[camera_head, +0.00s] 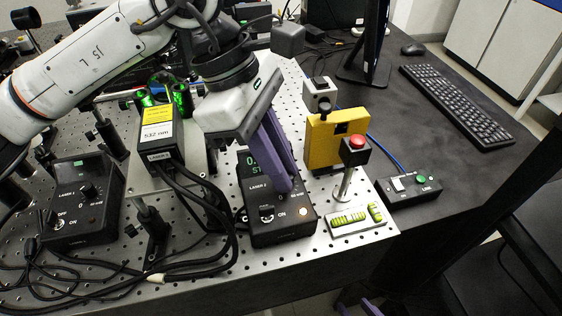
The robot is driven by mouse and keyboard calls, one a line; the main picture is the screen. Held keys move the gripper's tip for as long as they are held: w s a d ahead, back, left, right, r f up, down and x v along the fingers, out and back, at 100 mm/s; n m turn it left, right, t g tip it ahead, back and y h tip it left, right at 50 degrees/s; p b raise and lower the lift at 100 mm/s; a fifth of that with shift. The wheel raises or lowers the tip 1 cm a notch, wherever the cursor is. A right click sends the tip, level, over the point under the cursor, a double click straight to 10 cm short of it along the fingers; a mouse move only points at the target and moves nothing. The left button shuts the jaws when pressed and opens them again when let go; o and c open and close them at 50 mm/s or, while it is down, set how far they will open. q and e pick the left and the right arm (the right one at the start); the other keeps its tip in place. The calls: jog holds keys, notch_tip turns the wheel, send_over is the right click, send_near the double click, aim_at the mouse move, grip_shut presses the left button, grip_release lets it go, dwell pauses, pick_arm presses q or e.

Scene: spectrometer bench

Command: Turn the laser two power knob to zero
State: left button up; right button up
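The laser 2 controller (283,229) is a black box on the perforated bench, with a key switch marked ON and a green display partly covered. My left gripper (287,186) reaches down over it. Its two purple fingers are close together, with tips at the upper right of the panel, beside a "0" mark. They hide the power knob, so I cannot tell whether they grip it or how it is turned. My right gripper (357,307) shows only as purple fingertips at the bottom edge, set apart and far from the controller.
The similar laser 1 controller (84,202) stands at the left, with black cables around it. The 532 nm laser head (159,135) is left of my gripper. A yellow block (334,142), a red button (356,143) on a post and a level (355,219) stand close on the right.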

pick_arm(q)
jog(key=shift+f+n+b, duration=0.15)
jog(key=shift+n+b, duration=0.25)
jog(key=shift+b, duration=0.2)
grip_shut()
jog(key=n+t+b, duration=0.1)
jog(key=n+b, duration=0.2)
jog(key=b, duration=0.1)
jog(key=shift+s+t, duration=0.15)
jog(key=shift+t, duration=0.15)
jog(key=shift+s+n+t+b, duration=0.1)
jog(key=shift+n+t+b, duration=0.2)
jog(key=shift+n+b, duration=0.65)
jog(key=shift+n, duration=0.35)
pick_arm(e)
jog(key=f, duration=0.3)
jog(key=a+f, duration=0.1)
jog(key=f, duration=0.1)
jog(key=shift+w, duration=0.1)
jog(key=shift+d+f, duration=0.1)
jog(key=shift+f, duration=0.05)
pick_arm(q)
jog(key=o, duration=0.8)
grip_release()
pick_arm(e)
jog(key=shift+w, duration=0.1)
